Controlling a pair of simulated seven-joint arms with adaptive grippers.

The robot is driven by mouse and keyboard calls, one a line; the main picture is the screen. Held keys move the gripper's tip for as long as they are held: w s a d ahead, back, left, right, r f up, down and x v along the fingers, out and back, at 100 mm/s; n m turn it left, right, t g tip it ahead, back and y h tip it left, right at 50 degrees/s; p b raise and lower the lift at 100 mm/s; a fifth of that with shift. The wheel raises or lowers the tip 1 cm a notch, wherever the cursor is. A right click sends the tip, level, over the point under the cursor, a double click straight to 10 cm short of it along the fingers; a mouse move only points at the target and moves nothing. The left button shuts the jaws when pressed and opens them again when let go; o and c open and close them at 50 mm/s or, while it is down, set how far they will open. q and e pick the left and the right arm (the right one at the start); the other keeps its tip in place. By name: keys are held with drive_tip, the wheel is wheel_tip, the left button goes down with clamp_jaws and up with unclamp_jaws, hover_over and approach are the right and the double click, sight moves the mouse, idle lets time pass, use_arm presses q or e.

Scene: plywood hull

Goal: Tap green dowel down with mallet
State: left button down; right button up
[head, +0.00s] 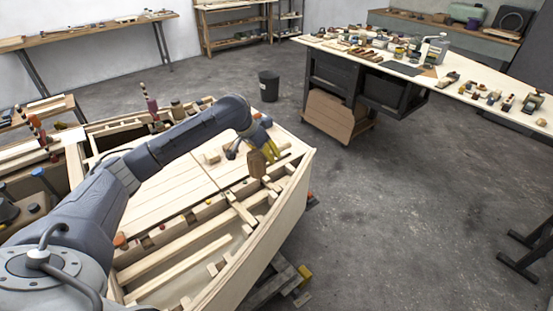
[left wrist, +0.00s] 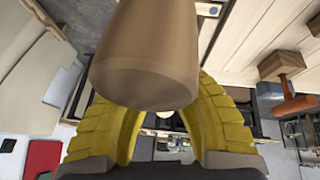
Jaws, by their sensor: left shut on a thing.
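My left gripper (head: 269,151), with yellow ribbed fingers, is shut on the mallet (head: 257,164), a brown wooden piece over the open edge of the plywood hull (head: 279,212). In the left wrist view the mallet (left wrist: 145,60) is a large, tapered brown wooden shape between the yellow fingers of the gripper (left wrist: 150,98), hiding much of the middle. Its lower end seems clear of the hull parts, but I cannot tell the gap. I cannot pick out the green dowel in either view. My right gripper is not in view.
Pale ribs and small blocks line the hull below the gripper. Planked decking (head: 160,190) lies to its left. A long workbench (head: 460,83) with many small items stands at the back right, a dark bin (head: 269,86) behind. The grey floor at right is mostly clear.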

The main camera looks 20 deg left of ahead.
use_arm(q)
drive_tip(key=shift+w+a+f+m+g+h, duration=0.15)
drive_tip(key=shift+w+a+m+g+h, duration=0.3)
drive_tip(key=shift+m, duration=0.85)
drive_tip(key=shift+w+a+f+m+g+h, duration=0.25)
drive_tip(key=shift+a+m+g, duration=0.45)
drive_tip(key=shift+m, duration=0.6)
drive_tip(key=shift+w+a+f+m+g+h, duration=0.1)
drive_tip(key=shift+w+a+m+g+h, duration=0.25)
drive_tip(key=shift+a+m, duration=0.65)
drive_tip(key=shift+m, duration=0.3)
drive_tip(key=shift+s+d+f, duration=0.1)
drive_tip(key=shift+d+f, duration=0.05)
drive_tip(key=shift+f, duration=1.2)
drive_tip(key=shift+d+f, duration=0.15)
drive_tip(key=shift+f, duration=1.2)
wheel_tip(320, 180, down, 4)
wheel_tip(320, 180, up, 4)
drive_tip(key=shift+r, duration=0.15)
